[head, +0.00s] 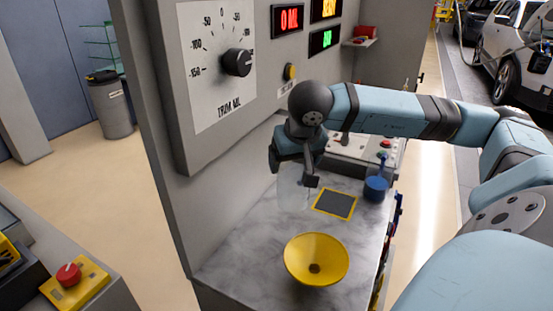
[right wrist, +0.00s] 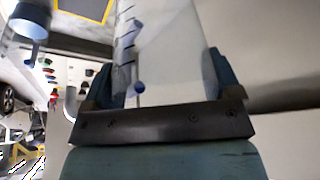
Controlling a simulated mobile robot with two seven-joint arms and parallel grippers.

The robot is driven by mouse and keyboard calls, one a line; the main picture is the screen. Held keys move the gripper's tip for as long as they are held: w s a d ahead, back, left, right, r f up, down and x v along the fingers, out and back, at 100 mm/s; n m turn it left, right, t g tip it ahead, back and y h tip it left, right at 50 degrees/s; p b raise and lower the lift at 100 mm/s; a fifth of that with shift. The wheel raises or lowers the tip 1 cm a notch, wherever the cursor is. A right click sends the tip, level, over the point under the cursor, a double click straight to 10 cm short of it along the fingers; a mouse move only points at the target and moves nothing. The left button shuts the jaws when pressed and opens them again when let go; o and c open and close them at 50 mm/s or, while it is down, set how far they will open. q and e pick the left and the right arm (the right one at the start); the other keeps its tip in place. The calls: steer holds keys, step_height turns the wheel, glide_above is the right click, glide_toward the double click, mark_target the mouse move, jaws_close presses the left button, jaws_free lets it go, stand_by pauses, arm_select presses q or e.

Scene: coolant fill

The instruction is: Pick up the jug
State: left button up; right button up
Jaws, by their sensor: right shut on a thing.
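The jug (head: 292,190) is clear and faint in the head view, below my right gripper (head: 303,172) and over the marble counter. In the right wrist view the jug (right wrist: 165,50) shows as a see-through body with dark graduation marks. It sits between the two fingers of my right gripper (right wrist: 165,88), which is shut on it. I cannot tell whether its base touches the counter. My left gripper is not in view.
A yellow funnel (head: 316,260) stands at the counter's (head: 250,255) front. A yellow-edged dark pad (head: 335,204) and a blue container (head: 376,189) lie to the right of the jug. A grey panel with a dial (head: 237,63) rises on the left. A red button (head: 68,274) is at lower left.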

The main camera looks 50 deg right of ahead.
arm_select(q)
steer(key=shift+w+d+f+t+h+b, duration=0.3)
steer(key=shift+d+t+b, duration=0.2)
steer(key=shift+b, duration=2.3)
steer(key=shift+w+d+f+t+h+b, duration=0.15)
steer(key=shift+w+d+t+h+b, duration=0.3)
steer(key=shift+b, duration=2.35)
arm_select(e)
steer(key=s+d, duration=0.3)
steer(key=s, duration=0.9)
steer(key=shift+d, duration=0.2)
